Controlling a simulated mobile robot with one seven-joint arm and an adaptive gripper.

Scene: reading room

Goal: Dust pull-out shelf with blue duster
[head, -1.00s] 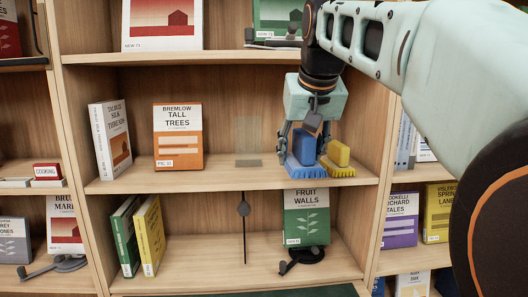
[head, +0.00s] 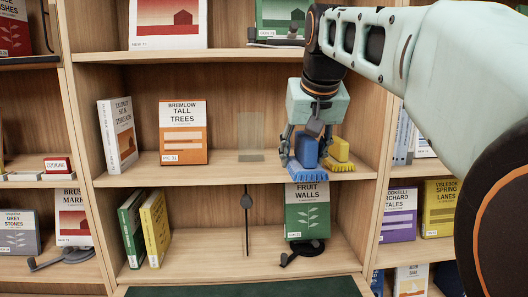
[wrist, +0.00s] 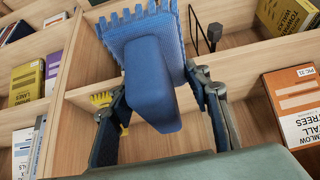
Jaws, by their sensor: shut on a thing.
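The blue duster has a block handle (head: 306,150) and lighter blue bristles. My gripper (head: 305,160) is shut on the handle, with a finger on either side. The duster is at the front edge of the middle shelf (head: 230,170), and its bristles overlap the top of a green book below. I cannot tell whether they touch the shelf. In the wrist view the duster (wrist: 150,80) fills the space between the fingers. A dark green surface (head: 240,288) shows at the bottom edge of the head view; most of it is out of frame, and I cannot tell whether it is the pull-out shelf.
A yellow duster (head: 339,150) stands on the middle shelf, just right of the blue one. An orange book (head: 183,132) and a white-covered book (head: 118,136) stand further left. The green book (head: 307,212) stands on a black stand below. The middle shelf's centre is mostly clear.

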